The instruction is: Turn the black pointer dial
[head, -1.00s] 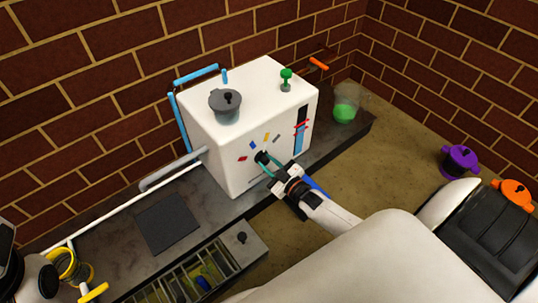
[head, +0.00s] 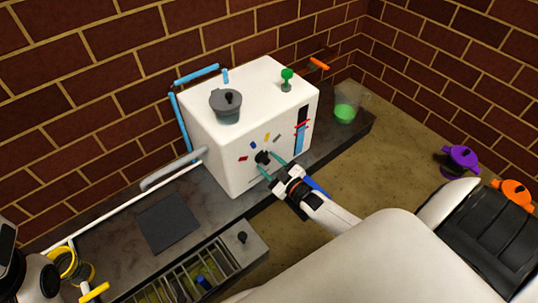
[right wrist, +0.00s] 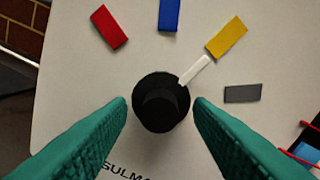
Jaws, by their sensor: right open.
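The black pointer dial (head: 262,158) is on the front face of the white machine (head: 222,160). In the right wrist view the dial (right wrist: 161,103) is round with a raised knob, and its white pointer is turned up and right, toward the yellow mark (right wrist: 226,38). Red (right wrist: 109,27), blue (right wrist: 168,14) and grey (right wrist: 242,93) marks also sit around it. My right gripper (head: 270,166) is open, its teal fingers on either side of the dial with gaps visible. My left gripper is not clearly in view; part of my left arm shows at the lower left.
A grey lidded pot (head: 226,105) and a green knob (head: 287,79) are on top of the machine. A glass of green liquid (head: 345,112) stands to its right. A dark square pad (head: 167,222) and a drawer with a rack (head: 243,240) are at the front left.

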